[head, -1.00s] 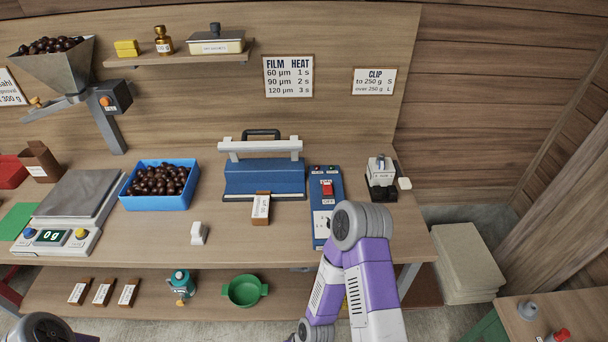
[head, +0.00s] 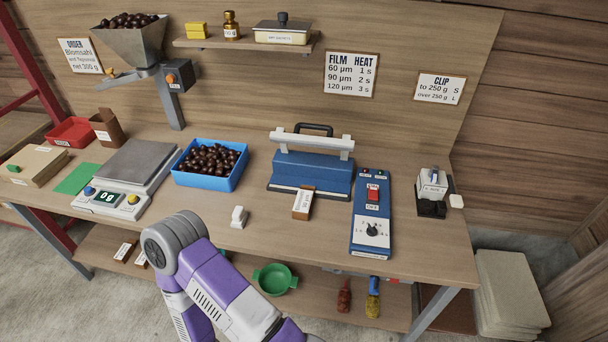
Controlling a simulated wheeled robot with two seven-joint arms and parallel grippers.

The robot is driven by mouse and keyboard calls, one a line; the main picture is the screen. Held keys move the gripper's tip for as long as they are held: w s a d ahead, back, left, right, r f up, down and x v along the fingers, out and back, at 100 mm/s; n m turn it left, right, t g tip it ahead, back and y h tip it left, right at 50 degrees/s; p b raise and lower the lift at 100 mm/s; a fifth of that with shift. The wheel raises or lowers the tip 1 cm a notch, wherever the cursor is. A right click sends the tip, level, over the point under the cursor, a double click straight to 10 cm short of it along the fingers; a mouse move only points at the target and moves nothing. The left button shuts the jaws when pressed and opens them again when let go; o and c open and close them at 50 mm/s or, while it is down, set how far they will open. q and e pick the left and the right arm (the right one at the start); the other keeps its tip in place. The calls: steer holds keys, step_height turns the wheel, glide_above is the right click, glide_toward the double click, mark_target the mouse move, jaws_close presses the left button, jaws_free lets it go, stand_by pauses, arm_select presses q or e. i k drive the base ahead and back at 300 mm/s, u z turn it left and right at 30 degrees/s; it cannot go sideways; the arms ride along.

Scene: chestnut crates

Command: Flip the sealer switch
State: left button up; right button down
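The sealer (head: 318,170) is a blue box with a white bar and a black handle on the bench. The blue control box (head: 385,244) stands to its right. The red sealer switch (head: 373,194) sits on its upper half, between two small labels; its position is too small to tell. A black-pointered dial (head: 371,229) is below it, and small red and green lights are above it. One of my purple and white arms shows at the bottom left, well left of the control box. Neither gripper is in view.
A small labelled brown packet (head: 303,203) lies at the sealer's front. A white clip (head: 239,217) and a blue chestnut crate (head: 185,180) are further left. A clip device (head: 432,186) stands right of the control box.

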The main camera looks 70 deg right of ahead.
mark_target(374, 193)
steer(key=u, duration=0.3)
steer(key=k, duration=0.95)
steer(key=z, duration=2)
